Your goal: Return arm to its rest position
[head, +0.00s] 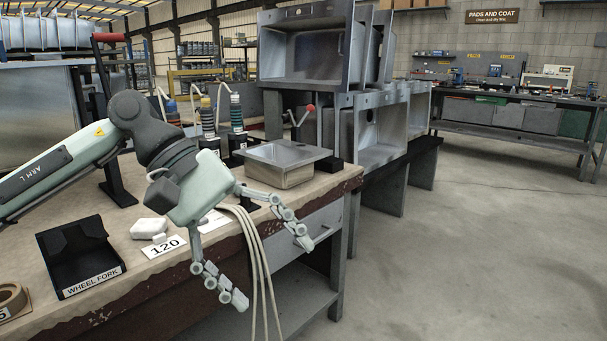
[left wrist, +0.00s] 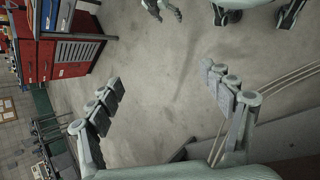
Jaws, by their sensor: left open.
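My left arm (head: 60,170) comes in from the left over the workbench. It bends at a dark wrist joint, and the gripper hangs past the bench's front edge. My left gripper (head: 271,270) is open, its two jointed fingers spread wide and pointing down to the right. In the left wrist view the gripper (left wrist: 162,85) is also open, with bare grey floor between its fingers and nothing held. My right gripper cannot be made out in the head view.
The workbench (head: 190,262) holds a black wheel fork tray (head: 85,262), a white block (head: 148,228), a 120 card (head: 164,247) and a steel sink (head: 285,162). Pale hoses (head: 256,262) hang over its edge near the fingers. Open floor (head: 470,260) lies to the right. A red cabinet (left wrist: 67,58) stands farther off.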

